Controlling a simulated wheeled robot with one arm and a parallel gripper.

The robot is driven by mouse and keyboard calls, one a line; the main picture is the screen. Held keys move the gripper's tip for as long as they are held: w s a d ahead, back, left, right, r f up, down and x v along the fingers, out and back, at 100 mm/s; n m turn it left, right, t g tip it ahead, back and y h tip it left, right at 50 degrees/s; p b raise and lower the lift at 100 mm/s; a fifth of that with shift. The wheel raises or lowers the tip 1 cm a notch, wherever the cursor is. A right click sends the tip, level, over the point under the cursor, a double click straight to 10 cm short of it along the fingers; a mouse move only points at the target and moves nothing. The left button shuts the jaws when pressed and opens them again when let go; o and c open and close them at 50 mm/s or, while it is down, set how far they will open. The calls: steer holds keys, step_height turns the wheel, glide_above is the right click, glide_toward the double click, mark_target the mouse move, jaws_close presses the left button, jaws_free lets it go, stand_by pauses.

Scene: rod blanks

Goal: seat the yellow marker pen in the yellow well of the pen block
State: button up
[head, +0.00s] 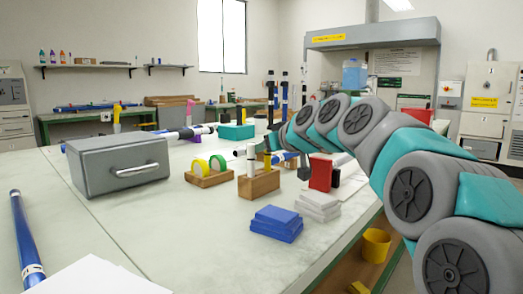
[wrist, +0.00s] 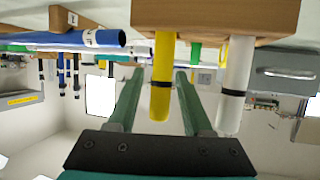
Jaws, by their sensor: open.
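The yellow marker pen (wrist: 163,75) has a black band and stands at one end of a wooden pen block (wrist: 225,16) in the wrist view, which is upside down. A white pen (wrist: 235,85) stands beside it in the same block. My gripper (wrist: 158,78) is open, its two green fingers on either side of the yellow pen with gaps visible. In the head view the pen block (head: 258,186) stands on the table with my gripper (head: 274,143) just behind it. The well colours and how deep the yellow pen sits cannot be made out.
A wooden rack with yellow and green rings (head: 209,180) is left of the block. Blue pads (head: 276,223) and white pads (head: 318,207) lie in front. A red block (head: 321,174) stands right; a grey drawer box (head: 118,165) is left. The front table middle is clear.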

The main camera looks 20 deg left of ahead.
steer(key=v, duration=1.2)
steer(key=shift+r, duration=0.2)
